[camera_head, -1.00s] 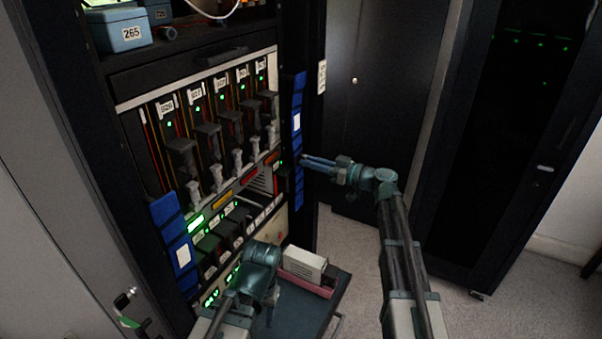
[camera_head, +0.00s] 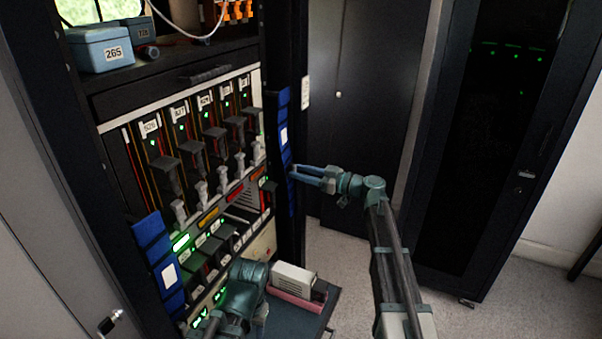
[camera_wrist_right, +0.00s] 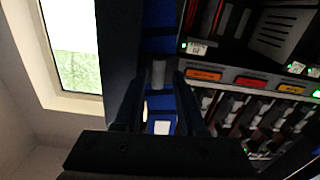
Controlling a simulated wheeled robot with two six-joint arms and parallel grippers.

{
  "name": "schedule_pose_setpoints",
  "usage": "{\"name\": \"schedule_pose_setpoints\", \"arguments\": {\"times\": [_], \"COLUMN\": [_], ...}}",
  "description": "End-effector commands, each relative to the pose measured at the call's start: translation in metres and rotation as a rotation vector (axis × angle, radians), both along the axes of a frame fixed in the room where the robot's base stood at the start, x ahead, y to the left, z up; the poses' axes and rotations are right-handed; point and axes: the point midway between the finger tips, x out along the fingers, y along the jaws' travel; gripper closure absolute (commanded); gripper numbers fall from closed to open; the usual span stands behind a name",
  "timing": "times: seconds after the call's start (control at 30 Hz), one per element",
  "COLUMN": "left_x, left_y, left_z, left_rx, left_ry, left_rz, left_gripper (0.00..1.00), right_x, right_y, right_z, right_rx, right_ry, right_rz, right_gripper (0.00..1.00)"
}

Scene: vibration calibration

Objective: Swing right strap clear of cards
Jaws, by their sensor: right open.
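The right strap (camera_head: 284,110) is a blue upright band with a white label, running along the right post of the rack beside the cards. My right gripper (camera_head: 292,173) is open, with its fingertips at the strap's lower half. In the right wrist view, the open fingers (camera_wrist_right: 158,103) straddle the blue strap (camera_wrist_right: 160,44), and a small grey piece (camera_wrist_right: 158,73) shows between them. I cannot tell whether they touch it. The cards (camera_head: 168,180) stand in a row inside the rack. My left arm is at the bottom of the head view; its fingertips are hidden.
A matching blue left strap (camera_head: 152,235) is on the rack's left post. A tray (camera_head: 300,322) with a pale box (camera_head: 292,277) juts out below the rack. A blue box (camera_head: 100,50) sits on top. Floor right of the rack is clear, before dark cabinets (camera_head: 368,100).

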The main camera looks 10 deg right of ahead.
Motion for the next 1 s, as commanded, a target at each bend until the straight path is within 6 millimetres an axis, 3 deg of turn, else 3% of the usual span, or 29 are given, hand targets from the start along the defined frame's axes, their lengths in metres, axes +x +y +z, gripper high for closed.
{"name": "schedule_pose_setpoints", "arguments": {"times": [0.2, 0.37, 0.63, 0.93, 1.0], "left_x": [0.0, 0.0, 0.0, 0.0, 0.0], "left_y": [0.0, 0.0, 0.0, 0.0, 0.0], "left_z": [0.0, 0.0, 0.006, 0.025, 0.022], "left_rx": [0.0, 0.0, 0.0, 0.0, 0.0], "left_ry": [0.0, 0.0, 0.0, 0.0, 0.0], "left_rz": [0.0, 0.0, 0.0, 0.0, 0.0], "left_gripper": [0.5, 0.5, 0.5, 0.5, 0.5], "right_x": [0.002, -0.009, -0.052, -0.098, -0.102], "right_y": [-0.001, 0.005, 0.033, 0.063, 0.051], "right_z": [0.001, 0.001, 0.006, 0.026, 0.022], "right_rx": [0.004, 0.027, 0.137, 0.273, 0.28], "right_ry": [0.001, 0.037, 0.204, 0.409, 0.417], "right_rz": [-0.006, -0.006, -0.002, -0.001, -0.007], "right_gripper": [0.5, 0.5, 0.5, 0.5, 0.5]}}
